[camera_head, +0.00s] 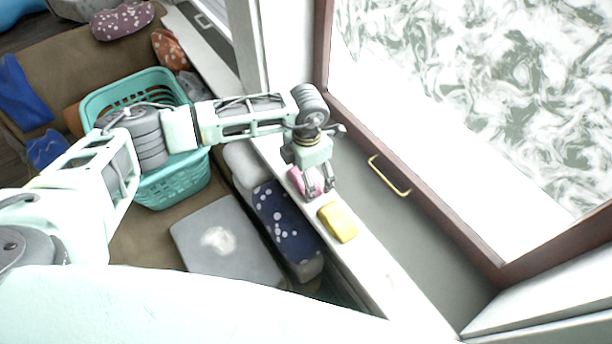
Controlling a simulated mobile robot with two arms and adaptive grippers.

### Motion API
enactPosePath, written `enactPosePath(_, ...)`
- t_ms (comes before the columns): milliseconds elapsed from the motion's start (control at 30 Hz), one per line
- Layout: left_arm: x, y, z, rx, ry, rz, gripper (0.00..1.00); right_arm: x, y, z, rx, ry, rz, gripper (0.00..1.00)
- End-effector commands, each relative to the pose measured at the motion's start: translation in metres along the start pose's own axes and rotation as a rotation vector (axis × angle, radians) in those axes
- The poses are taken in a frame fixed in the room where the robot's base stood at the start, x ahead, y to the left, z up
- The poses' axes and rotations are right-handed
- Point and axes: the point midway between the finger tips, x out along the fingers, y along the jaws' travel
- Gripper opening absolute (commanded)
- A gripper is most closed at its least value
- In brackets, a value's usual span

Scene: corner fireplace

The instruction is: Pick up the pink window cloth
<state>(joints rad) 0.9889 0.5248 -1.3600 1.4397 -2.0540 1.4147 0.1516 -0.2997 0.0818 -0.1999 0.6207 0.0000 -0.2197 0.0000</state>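The pink window cloth (297,176) lies on the white window ledge (385,268), partly hidden by my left gripper. My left gripper (319,193) points down over the cloth, with its fingers at the cloth's right part. The two fingertips look apart, with some pink between them. I cannot tell whether the fingers touch the cloth. My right gripper is not in view.
A yellow sponge-like block (338,222) lies on the ledge just in front of the gripper. A window with a brass handle (389,176) stands to the right. A teal basket (176,184), cushions and a grey square (225,243) lie to the left.

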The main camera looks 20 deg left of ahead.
Motion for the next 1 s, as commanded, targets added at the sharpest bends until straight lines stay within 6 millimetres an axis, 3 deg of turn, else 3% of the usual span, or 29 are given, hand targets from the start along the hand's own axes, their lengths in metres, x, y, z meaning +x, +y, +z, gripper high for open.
enactPosePath(167,-0.013,0.001,0.001,-0.001,-0.003,0.002,0.56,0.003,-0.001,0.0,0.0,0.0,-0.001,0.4)
enactPosePath(333,-0.043,0.001,0.002,0.003,-0.006,0.004,0.56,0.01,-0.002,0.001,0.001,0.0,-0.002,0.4)
enactPosePath(700,-0.086,-0.071,0.038,0.005,-0.004,0.001,0.56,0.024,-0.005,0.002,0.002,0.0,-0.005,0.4)
enactPosePath(1000,-0.106,-0.1,0.052,0.001,-0.001,0.0,0.56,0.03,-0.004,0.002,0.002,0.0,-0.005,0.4)
